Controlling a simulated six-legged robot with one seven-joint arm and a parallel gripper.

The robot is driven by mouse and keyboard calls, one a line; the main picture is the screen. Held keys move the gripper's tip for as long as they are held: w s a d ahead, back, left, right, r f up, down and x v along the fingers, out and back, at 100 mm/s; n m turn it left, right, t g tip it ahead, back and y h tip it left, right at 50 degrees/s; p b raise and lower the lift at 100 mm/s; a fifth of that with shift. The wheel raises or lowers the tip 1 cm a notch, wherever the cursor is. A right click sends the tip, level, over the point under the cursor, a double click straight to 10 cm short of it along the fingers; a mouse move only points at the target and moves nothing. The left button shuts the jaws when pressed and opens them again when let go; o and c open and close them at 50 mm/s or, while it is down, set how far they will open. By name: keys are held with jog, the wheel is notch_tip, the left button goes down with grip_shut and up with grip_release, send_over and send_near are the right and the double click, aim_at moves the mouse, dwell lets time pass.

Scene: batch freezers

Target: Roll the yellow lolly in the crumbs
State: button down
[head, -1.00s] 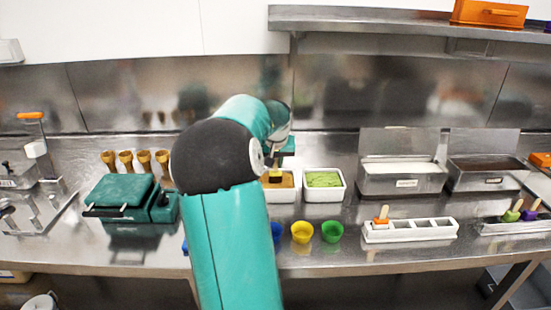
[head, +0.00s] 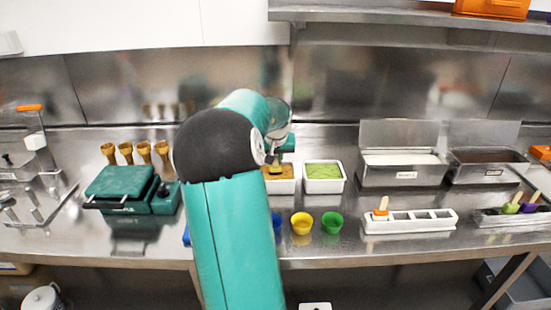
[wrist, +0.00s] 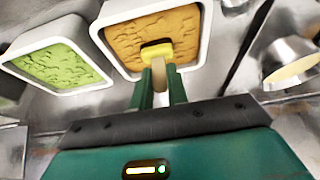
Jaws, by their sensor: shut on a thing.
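The yellow lolly (wrist: 157,51) is in my gripper (wrist: 160,90), which is shut on its stick. In the wrist view the lolly lies over the brown-orange crumbs (wrist: 181,27) in a white tub (wrist: 103,42), near the rim closest to my gripper. I cannot tell whether it touches the crumbs or is just above them. In the head view the crumb tub (head: 281,187) is partly hidden behind my arm, and the lolly is small and hard to make out below my gripper (head: 277,163).
A white tub of green filling (head: 323,186) stands right beside the crumb tub. Yellow (head: 302,223) and green (head: 332,222) cups stand in front. A white lolly holder (head: 410,226) with an orange lolly (head: 381,212) is to the right, a green press (head: 122,188) to the left.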

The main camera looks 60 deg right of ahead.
aim_at(276, 168)
jog(key=shift+s+d, duration=0.35)
jog(key=shift+s, duration=0.35)
jog(key=shift+w+a, duration=0.35)
jog(key=shift+w, duration=0.4)
jog(key=shift+w+a, duration=0.35)
jog(key=shift+w, duration=0.35)
jog(key=shift+s+d, duration=0.35)
jog(key=shift+s, duration=0.4)
jog(key=shift+s+d, duration=0.35)
jog(key=shift+s, duration=0.35)
jog(key=shift+w+a, duration=0.35)
jog(key=shift+w, duration=0.35)
jog(key=shift+r, duration=0.1)
jog(key=shift+r, duration=2.8)
